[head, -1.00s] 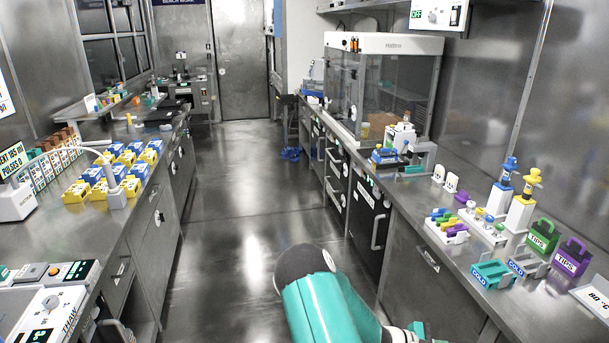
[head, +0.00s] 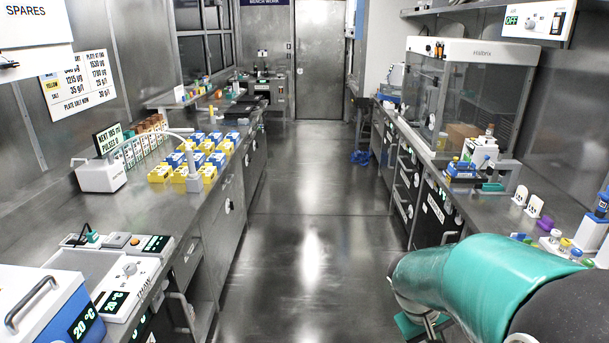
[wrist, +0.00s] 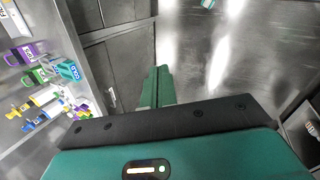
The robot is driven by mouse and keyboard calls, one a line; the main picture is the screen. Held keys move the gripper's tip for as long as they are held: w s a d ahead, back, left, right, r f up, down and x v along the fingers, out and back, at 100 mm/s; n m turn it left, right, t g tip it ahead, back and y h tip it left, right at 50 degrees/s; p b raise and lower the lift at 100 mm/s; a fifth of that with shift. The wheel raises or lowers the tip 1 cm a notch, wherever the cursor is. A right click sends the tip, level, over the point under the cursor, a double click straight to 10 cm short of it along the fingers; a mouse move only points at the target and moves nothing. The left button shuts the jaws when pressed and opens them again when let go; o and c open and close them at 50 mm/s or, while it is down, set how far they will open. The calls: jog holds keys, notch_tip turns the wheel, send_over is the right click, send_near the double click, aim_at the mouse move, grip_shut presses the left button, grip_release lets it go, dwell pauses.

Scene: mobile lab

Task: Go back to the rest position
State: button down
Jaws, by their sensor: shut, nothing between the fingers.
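My arm shows at the lower right of the head view, its teal link over the aisle and the right bench's front. The fingers of my gripper (wrist: 155,88) are in the middle of the wrist view, close together with nothing between them. They are over the dark floor, beside the cabinet fronts and apart from the bench-top items.
The left bench carries yellow and blue blocks (head: 199,160), a white device (head: 101,175) and a blue-and-white box (head: 45,308). A clear-walled cabinet (head: 458,100) stands on the right bench. The aisle floor (head: 310,215) is open to the far door (head: 322,70).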

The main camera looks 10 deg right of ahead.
jog(key=s+a+r+t+y, duration=0.2)
jog(key=s+a+r+t, duration=0.1)
jog(key=a+r, duration=0.4)
jog(key=s+a+r+t+y, duration=0.2)
jog(key=s+a+r+t, duration=0.1)
jog(key=a+r, duration=0.4)
jog(key=s+a, duration=0.1)
jog(key=a, duration=0.1)
jog(key=shift+s+a+r+m+t+y, duration=0.2)
jog(key=shift+s+a+m+t+y, duration=0.1)
jog(key=shift+a, duration=0.1)
jog(key=shift+d, duration=0.15)
